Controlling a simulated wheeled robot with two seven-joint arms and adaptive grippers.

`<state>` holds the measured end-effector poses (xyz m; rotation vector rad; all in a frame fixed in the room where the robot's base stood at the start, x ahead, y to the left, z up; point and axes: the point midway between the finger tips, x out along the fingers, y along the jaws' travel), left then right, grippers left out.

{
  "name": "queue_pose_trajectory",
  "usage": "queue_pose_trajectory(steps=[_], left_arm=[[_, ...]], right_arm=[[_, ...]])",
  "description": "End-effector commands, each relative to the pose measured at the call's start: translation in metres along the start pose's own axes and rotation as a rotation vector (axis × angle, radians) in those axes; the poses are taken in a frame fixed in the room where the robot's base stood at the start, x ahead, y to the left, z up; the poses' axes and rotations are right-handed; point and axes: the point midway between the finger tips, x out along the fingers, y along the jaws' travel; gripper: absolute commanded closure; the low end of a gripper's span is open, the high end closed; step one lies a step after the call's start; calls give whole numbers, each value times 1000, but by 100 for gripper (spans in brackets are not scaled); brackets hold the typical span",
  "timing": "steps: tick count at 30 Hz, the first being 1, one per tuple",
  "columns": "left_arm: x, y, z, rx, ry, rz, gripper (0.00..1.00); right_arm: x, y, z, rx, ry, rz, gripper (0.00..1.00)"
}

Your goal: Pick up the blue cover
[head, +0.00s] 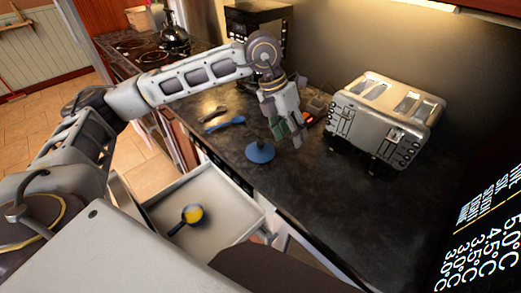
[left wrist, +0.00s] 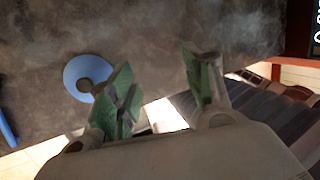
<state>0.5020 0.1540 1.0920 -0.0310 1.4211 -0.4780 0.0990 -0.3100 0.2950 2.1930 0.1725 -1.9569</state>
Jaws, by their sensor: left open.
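The blue cover (head: 260,152) is a round blue disc with a darker raised knob in the middle. It lies on the dark countertop near its front edge, and it also shows in the left wrist view (left wrist: 77,69). My left gripper (head: 290,130) has green finger pads, is open and empty, and is above the counter, just up and right of the cover in the head view. In the left wrist view the cover lies left of both fingers (left wrist: 165,85), not between them. My right gripper is not in view.
A toaster (head: 375,115) stands right of my left gripper. Blue-handled utensils (head: 224,124) lie on the counter to the left. Below, an open drawer (head: 230,192) holds a small dark pan with yellow contents (head: 193,214). A stove with a kettle (head: 174,36) is farther back.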

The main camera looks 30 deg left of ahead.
Motion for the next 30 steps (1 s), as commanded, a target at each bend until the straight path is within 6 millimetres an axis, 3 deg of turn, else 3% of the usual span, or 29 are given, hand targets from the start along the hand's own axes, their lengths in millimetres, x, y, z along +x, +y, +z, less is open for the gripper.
queue_pose_trajectory(steps=[3, 10, 23, 30], left_arm=[[-16, 38, -1, -46, 8, 134, 49], [-41, 83, -7, -117, 22, 297, 49], [-47, 91, -8, -133, 26, 329, 49], [-37, 94, -9, -133, 28, 328, 49]], right_arm=[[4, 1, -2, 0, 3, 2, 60], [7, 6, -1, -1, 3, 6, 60], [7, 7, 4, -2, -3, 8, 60], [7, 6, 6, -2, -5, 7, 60]])
